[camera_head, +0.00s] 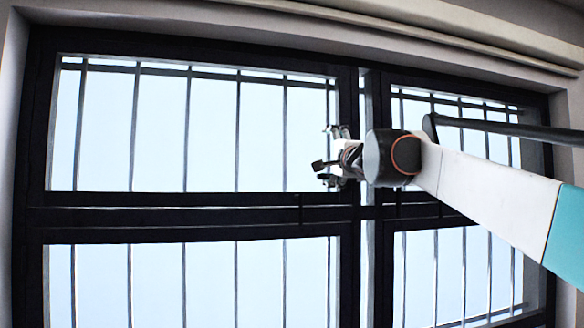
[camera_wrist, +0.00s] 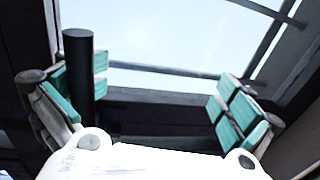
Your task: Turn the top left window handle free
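The top left window (camera_head: 210,125) is a pale pane in a dark frame, crossed by thin bars. In the wrist view a dark upright cylindrical bar (camera_wrist: 79,70), which looks like the window handle, stands close to the left finger and covers part of its teal pads. I cannot tell whether they touch. My gripper (camera_head: 327,150) is at the right edge of this window, by the central post. It also shows in the wrist view (camera_wrist: 160,100), with its fingers wide apart and nothing clamped between them. In the head view the gripper hides any handle there.
A dark horizontal crossbar (camera_head: 180,216) runs below the top left window. Other barred panes are below (camera_head: 200,285) and at right (camera_head: 455,275). A pale rail (camera_head: 430,32) runs above the frame. My arm covers part of the right windows.

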